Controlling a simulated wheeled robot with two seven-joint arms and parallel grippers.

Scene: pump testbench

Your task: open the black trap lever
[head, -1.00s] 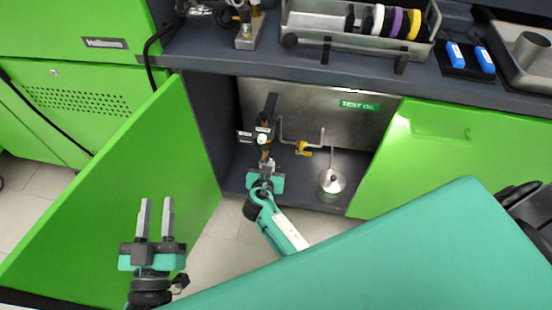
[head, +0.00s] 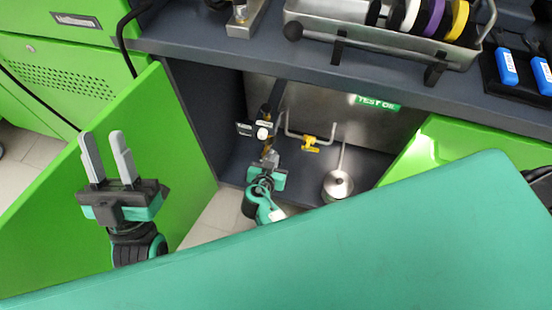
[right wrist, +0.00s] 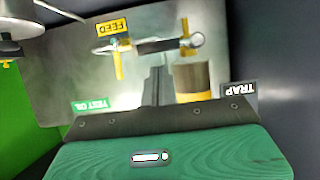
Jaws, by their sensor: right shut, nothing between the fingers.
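The right wrist view shows the TRAP label (right wrist: 238,92) upside down at the right, beside a brass cylinder (right wrist: 193,78). A short black bar (right wrist: 158,46), perhaps the trap lever, lies across the picture beyond my right fingertips. I cannot tell whether they touch it. My right gripper (right wrist: 157,75) is shut and empty. In the head view my right gripper (head: 269,155) is inside the open cabinet, just below the small label (head: 244,129) and a white round knob (head: 264,133). My left gripper (head: 107,158) is open and empty, in front of the green door.
The open green door (head: 185,150) bounds the left side. A pipe with a yellow valve handle (head: 310,142), by the FEED label (right wrist: 114,28), and a metal funnel-like vessel (head: 338,185) stand right of my right gripper. The bench edge (head: 300,62) overhangs the cabinet.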

